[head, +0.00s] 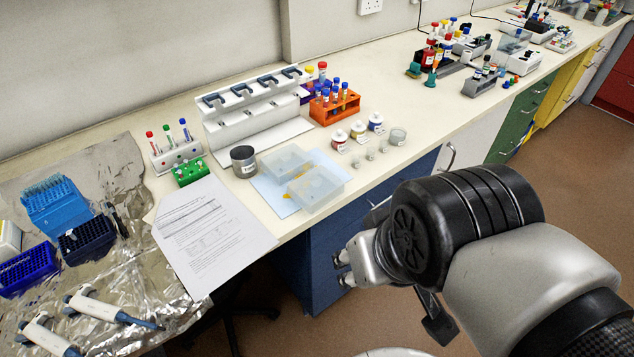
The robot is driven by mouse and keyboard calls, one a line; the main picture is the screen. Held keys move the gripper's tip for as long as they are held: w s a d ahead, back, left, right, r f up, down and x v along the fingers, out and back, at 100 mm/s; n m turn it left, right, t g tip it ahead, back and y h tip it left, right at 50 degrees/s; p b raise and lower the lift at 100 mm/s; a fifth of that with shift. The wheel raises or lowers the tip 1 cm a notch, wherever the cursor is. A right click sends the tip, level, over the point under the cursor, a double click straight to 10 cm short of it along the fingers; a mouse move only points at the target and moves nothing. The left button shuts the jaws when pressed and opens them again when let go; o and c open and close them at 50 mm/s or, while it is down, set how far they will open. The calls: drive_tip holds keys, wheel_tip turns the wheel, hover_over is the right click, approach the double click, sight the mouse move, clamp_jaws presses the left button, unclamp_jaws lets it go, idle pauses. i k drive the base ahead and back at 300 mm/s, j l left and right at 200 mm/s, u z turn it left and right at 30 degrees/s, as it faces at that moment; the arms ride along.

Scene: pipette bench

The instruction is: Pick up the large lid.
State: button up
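Two translucent, box-shaped plastic pieces lie on a light blue mat (268,188) at the bench's front edge. The rear piece (287,160) is close behind the front piece (316,189). I cannot tell for sure which of them is the large lid. Small yellow items show between and through them. My gripper (343,270) is in front of the bench, right of and below the pieces in the picture, apart from them. It seems to hold nothing. Its fingers are small and partly hidden by the wrist, so their opening is unclear.
A dark metal cup (243,163) stands left of the mat, with a paper sheet (212,235) in front. Small jars (357,131) stand to the right. A white pipette stand (255,112) and an orange tube rack (335,107) are behind. The blue cabinet (335,245) is below.

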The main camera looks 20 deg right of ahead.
sight(314, 189)
drive_tip(key=u, duration=2.25)
drive_tip(key=k+l+z, duration=0.15)
drive_tip(key=l+z, duration=0.3)
drive_tip(key=l, duration=0.5)
drive_tip(key=l+z, duration=0.45)
drive_tip(key=l, duration=0.5)
